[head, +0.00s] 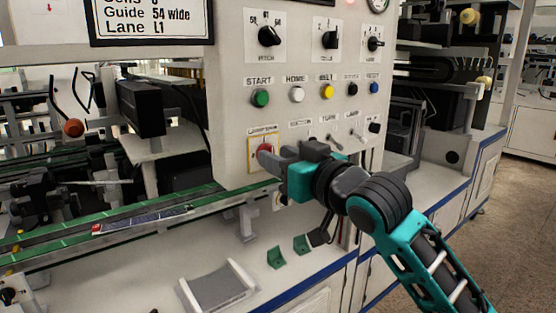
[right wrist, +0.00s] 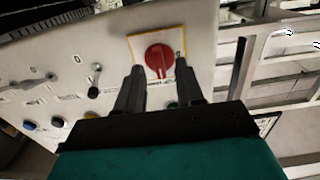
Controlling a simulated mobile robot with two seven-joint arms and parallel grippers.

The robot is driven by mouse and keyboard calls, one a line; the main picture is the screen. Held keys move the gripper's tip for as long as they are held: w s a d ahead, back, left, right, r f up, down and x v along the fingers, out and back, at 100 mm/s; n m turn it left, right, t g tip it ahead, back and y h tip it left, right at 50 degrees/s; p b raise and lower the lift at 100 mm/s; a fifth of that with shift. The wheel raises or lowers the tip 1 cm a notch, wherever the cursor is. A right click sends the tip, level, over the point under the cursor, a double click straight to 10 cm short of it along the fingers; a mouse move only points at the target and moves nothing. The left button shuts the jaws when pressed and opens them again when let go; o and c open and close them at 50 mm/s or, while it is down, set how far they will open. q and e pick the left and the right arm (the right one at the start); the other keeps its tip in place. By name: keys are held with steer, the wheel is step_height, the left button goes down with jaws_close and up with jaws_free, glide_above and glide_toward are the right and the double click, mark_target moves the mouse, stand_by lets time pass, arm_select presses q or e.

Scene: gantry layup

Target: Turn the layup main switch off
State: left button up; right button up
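The main switch (head: 264,151) is a red rotary knob on a yellow-edged plate, low on the left of the white control panel. In the right wrist view the red knob (right wrist: 159,60) shows between and just beyond my fingertips. My right gripper (head: 277,166) is at the panel by the switch and partly covers its plate in the head view. Its two fingers (right wrist: 158,78) are apart, one on each side of the knob. I cannot tell whether they touch it. The left gripper is not in view.
Above the switch, the panel holds a green START button (head: 260,98), several other buttons and black selector knobs (head: 268,37). Toggle levers (head: 334,140) sit just right of the switch. A green-edged conveyor (head: 120,222) runs below left. A grey tray (head: 217,287) stands on the white bench.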

steer(key=shift+w+a, duration=0.3)
steer(key=shift+w, duration=0.1)
jaws_close()
